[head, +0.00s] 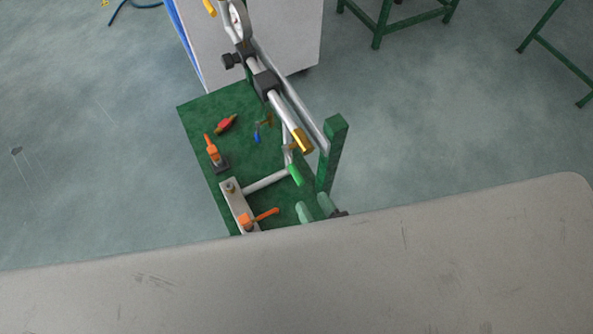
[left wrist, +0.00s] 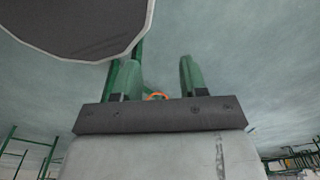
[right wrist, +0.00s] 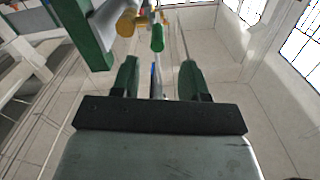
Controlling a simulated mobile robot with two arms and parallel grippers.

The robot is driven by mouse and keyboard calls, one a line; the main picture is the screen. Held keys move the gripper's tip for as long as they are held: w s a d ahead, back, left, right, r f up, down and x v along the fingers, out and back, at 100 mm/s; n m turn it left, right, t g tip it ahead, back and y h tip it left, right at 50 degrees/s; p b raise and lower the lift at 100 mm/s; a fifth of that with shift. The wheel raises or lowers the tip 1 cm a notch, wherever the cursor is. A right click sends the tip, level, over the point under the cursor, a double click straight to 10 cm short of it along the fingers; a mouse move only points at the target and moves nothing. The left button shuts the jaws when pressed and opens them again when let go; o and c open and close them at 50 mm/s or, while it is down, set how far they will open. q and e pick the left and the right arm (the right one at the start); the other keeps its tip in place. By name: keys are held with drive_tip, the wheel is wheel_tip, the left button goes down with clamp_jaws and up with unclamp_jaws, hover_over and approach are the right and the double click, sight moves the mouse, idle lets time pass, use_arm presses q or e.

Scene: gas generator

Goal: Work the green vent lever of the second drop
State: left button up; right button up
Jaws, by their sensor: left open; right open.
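A small green lever (head: 295,175) hangs by the metal pipe near the brass-ended fitting in the head view. It also shows in the right wrist view (right wrist: 157,38), just beyond the fingertips and between their lines. My right gripper (head: 314,207) is open, its fingers just below the lever in the head view and apart from it. The right wrist view (right wrist: 158,64) shows nothing held between its fingers. My left gripper (left wrist: 158,72) is open in its wrist view, with a small orange part (left wrist: 157,96) behind the gap. It is not visible in the head view.
The green panel (head: 190,118) carries orange (head: 212,150), red (head: 226,124) and blue (head: 257,133) handles. Another orange handle (head: 267,214) sits lower. A green post (head: 332,150) stands close right of the lever. Open floor (head: 450,130) lies right.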

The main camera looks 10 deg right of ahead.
sight(298, 175)
drive_tip(key=p+x, duration=0.1)
drive_tip(key=x, duration=0.5)
drive_tip(key=shift+w+d, duration=0.15)
drive_tip(key=shift+w, duration=0.15)
use_arm(q)
drive_tip(key=shift+s+d+r+p, duration=0.1)
drive_tip(key=shift+d+r+p, duration=0.1)
drive_tip(key=shift+d+r, duration=0.25)
drive_tip(key=shift+s+d+r+p, duration=0.15)
drive_tip(key=shift+d+r, duration=0.1)
drive_tip(key=shift+r, duration=0.35)
use_arm(e)
drive_tip(key=shift+x, duration=0.75)
use_arm(q)
drive_tip(key=shift+w, duration=0.1)
use_arm(e)
drive_tip(key=shift+f, duration=0.1)
drive_tip(key=shift+c, duration=0.2)
use_arm(q)
drive_tip(key=shift+a, duration=0.3)
use_arm(e)
clamp_jaws()
